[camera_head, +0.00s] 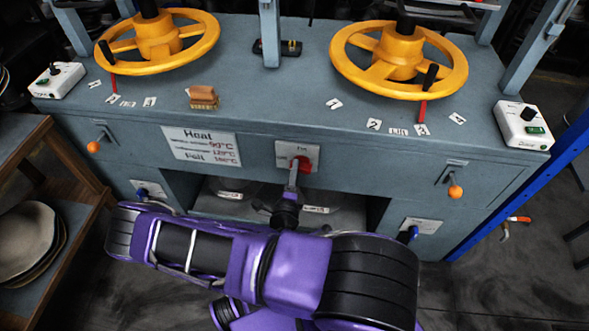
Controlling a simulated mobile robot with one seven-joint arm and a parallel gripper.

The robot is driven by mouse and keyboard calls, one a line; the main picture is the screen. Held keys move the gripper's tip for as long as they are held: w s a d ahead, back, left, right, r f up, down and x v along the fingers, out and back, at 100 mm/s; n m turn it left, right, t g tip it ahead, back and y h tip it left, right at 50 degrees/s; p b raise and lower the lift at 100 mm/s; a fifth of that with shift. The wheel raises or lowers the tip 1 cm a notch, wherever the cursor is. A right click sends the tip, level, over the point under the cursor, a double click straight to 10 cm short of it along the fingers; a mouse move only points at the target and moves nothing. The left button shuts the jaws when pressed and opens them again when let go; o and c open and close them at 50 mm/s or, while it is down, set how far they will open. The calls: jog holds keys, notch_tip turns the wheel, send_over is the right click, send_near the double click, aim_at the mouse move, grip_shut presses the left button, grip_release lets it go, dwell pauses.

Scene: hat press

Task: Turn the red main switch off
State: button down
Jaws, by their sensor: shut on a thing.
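The red main switch (304,163) sits on a pale square plate (283,151) at the middle of the press front. My gripper (293,175) reaches up to it from below, with its narrow fingers at the switch. It is shut on the red switch. The fingers cover part of the knob, so I cannot tell the switch's exact angle.
Two yellow handwheels (158,42) and (399,62) stand on the grey press (290,100). Orange-knobbed levers (93,147) and (455,192) stick out on either side. A wooden shelf (75,215) stands at left, and a blue post (520,185) at right.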

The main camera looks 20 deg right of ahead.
jog(key=shift+f+n, duration=0.2)
jog(key=shift+n, duration=0.7)
jog(key=shift+s, duration=0.1)
jog(key=c, duration=0.7)
grip_release()
jog(key=v, duration=1.7)
jog(key=shift+s+a, duration=0.15)
